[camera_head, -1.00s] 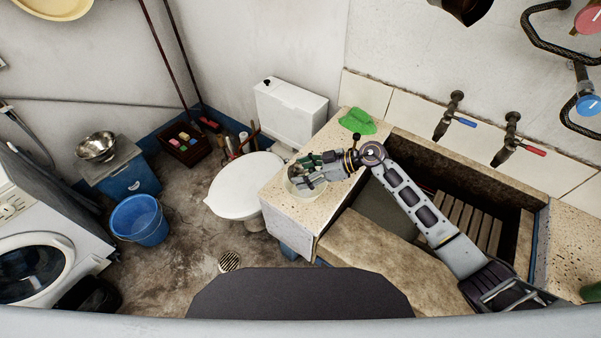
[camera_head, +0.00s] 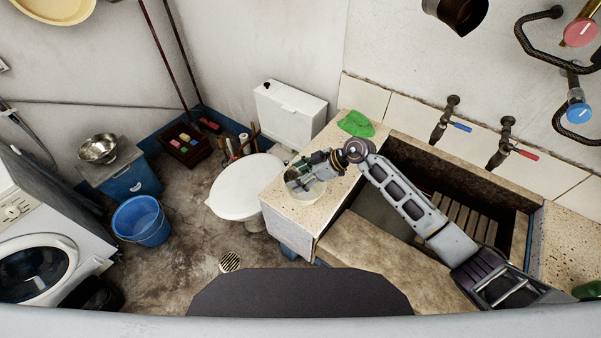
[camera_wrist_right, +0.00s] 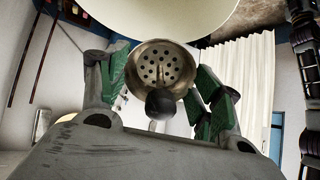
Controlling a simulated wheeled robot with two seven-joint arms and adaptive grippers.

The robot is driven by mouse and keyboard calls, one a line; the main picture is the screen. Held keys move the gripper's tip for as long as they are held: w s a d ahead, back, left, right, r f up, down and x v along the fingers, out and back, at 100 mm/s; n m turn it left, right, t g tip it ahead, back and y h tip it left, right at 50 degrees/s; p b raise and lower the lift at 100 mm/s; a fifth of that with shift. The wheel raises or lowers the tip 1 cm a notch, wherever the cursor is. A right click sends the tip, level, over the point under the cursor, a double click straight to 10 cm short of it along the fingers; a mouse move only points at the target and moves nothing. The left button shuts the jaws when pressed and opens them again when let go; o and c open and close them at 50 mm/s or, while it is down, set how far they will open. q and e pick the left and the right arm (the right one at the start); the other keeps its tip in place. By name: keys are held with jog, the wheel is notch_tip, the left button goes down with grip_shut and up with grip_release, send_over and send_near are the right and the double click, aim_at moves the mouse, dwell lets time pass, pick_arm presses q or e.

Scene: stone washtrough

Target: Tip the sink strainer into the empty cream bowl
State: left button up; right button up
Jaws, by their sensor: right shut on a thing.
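The cream bowl (camera_head: 318,190) stands on the left end of the speckled stone counter. My right gripper (camera_head: 300,175) is over the bowl and hides part of it. In the right wrist view, the gripper's green-padded fingers (camera_wrist_right: 160,85) are shut on the sink strainer (camera_wrist_right: 152,62), a metal cup with a perforated base and a dark round knob. The strainer's open side faces the wrist camera. The cream bowl's pale curved side (camera_wrist_right: 165,18) fills the top of that view. Any contents of the strainer or bowl cannot be made out. My left gripper is not in view.
A green cloth (camera_head: 355,124) lies on the counter behind the gripper. The sunken trough with a wooden slatted rack (camera_head: 462,216) lies to the right, under two wall taps (camera_head: 445,120). A toilet (camera_head: 240,187) stands left of the counter.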

jog(key=shift+a+r+h+p, duration=0.2)
jog(key=shift+h+p, duration=0.1)
jog(key=shift+p, duration=0.65)
jog(key=shift+w+a+f+h+p, duration=0.1)
jog(key=shift+a+f+h+p, duration=0.15)
jog(key=shift+h+p, duration=0.2)
jog(key=shift+f, duration=0.15)
